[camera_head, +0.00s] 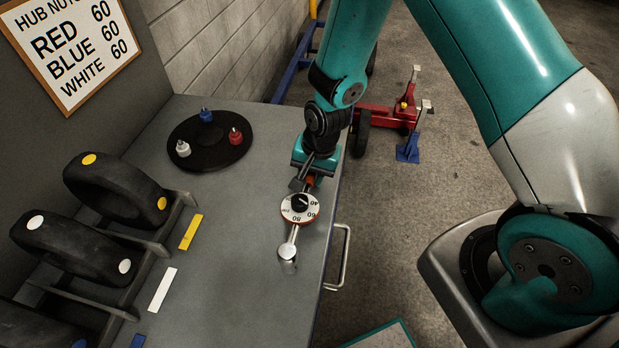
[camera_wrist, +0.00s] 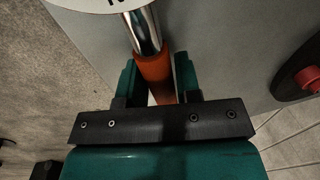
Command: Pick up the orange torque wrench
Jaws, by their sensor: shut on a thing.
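The torque wrench has an orange handle (camera_wrist: 153,70), a metal shaft, a round dial (camera_head: 300,208) marked 40, 60 and 80, and a socket head (camera_head: 288,252) toward the front of the bench. My gripper (camera_head: 306,180) is at the handle end. In the wrist view my gripper (camera_wrist: 158,88) has a finger on each side of the orange handle and is shut on it. The wrench lies along the right part of the grey bench top (camera_head: 232,215). I cannot tell whether it touches the bench or is slightly raised.
A black round tray (camera_head: 185,158) holds white, blue and red nuts at the back of the bench. Black wheels (camera_head: 110,188) stand in a rack on the left. A drawer handle (camera_head: 342,258) sticks out at the right edge. A red jack (camera_head: 385,112) is on the floor.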

